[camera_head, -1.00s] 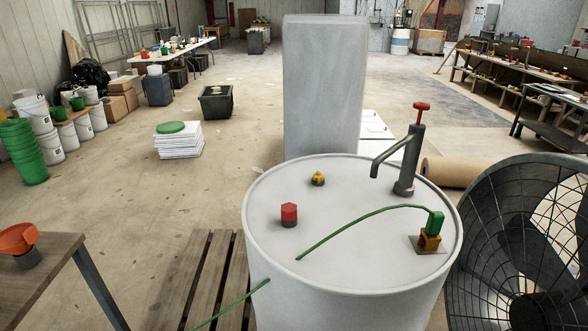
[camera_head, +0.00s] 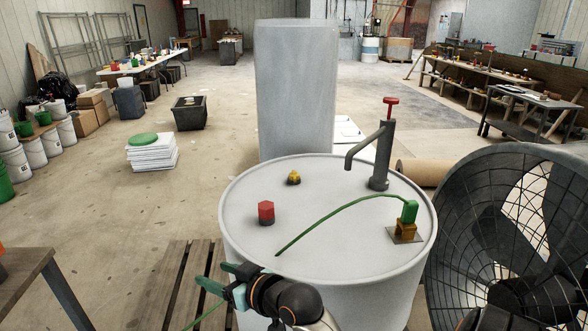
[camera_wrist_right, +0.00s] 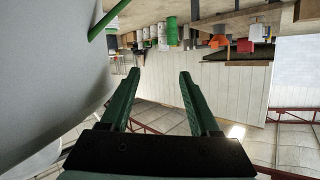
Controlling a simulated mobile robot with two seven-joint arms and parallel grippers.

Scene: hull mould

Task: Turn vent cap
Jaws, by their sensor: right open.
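A white drum (camera_head: 345,250) stands in front of me. On its lid are a red six-sided cap on a dark base (camera_head: 266,213) at the left and a small yellow fitting (camera_head: 293,178) farther back; the frames do not say which is the vent cap. My right gripper (camera_head: 223,278) is beside the drum's near left edge, lower than the lid and clear of both fittings. In the right wrist view its two green fingers (camera_wrist_right: 159,75) are apart with nothing between them. The drum's side (camera_wrist_right: 45,75) fills the left there. My left gripper is not in view.
A pump with a red knob (camera_head: 380,150) stands on the lid. A green cable (camera_head: 335,215) runs from a green plug (camera_head: 409,212) across the lid and over its edge. A large caged fan (camera_head: 510,240) crowds the right. A wooden pallet (camera_head: 175,280) lies at left.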

